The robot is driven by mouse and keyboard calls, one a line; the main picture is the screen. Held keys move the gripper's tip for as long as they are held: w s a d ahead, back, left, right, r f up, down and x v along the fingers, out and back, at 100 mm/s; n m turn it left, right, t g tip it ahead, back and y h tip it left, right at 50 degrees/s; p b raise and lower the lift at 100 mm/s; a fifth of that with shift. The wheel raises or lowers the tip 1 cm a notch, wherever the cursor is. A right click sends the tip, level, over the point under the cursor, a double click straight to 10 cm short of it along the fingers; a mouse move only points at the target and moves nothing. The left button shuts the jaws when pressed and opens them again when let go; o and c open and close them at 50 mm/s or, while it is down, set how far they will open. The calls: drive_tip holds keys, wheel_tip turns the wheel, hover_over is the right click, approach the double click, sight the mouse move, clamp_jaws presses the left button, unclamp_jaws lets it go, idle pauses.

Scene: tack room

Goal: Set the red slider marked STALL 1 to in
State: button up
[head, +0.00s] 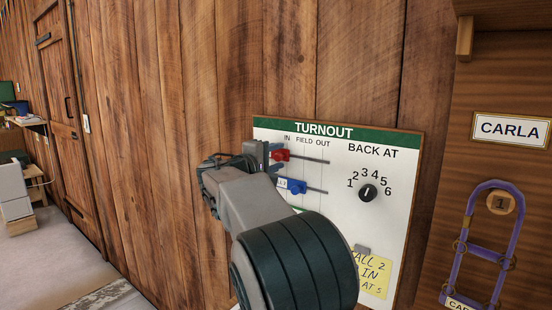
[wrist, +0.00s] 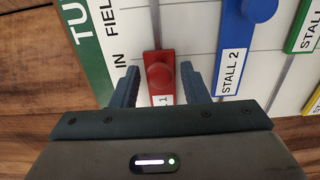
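The red slider (head: 280,155) is on the top track of the white TURNOUT board (head: 338,215). It sits at the left end, about under the IN heading, with its track bare to the right. In the wrist view the red slider (wrist: 160,72) has a round knob and a white label, partly hidden, showing a 1. My gripper (wrist: 157,80) is open, with one finger on each side of the red slider and small gaps showing. In the head view my gripper (head: 268,156) is at the board's left edge, partly hiding the slider.
The board also has a BACK AT dial (head: 368,192) and a yellow note (head: 373,275). A purple halter (head: 480,240) hangs at right.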

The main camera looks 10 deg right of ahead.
drive_tip(key=shift+s, duration=0.1)
drive_tip(key=b+v, duration=0.2)
drive_tip(key=v, duration=1.1)
drive_tip(key=shift+a, duration=0.35)
drive_tip(key=shift+s, duration=0.15)
drive_tip(key=s+d+f+m+g+y+p, duration=0.2)
drive_tip(key=s+d+f+g+y+p, duration=0.3)
drive_tip(key=s+d+f, duration=0.65)
drive_tip(key=s+a+f+m+g+y+p, duration=0.1)
drive_tip(key=s+f+m+g+y, duration=0.1)
drive_tip(key=s, duration=0.7)
drive_tip(key=s+a+f+m+g+y+p, duration=0.1)
drive_tip(key=s+f+m+g+y, duration=0.1)
drive_tip(key=s+f+m+y, duration=0.2)
drive_tip(key=shift+s+a+f+y+p, duration=0.35)
drive_tip(key=shift+s+f+y, duration=0.95)
drive_tip(key=shift+s+f, duration=1.3)
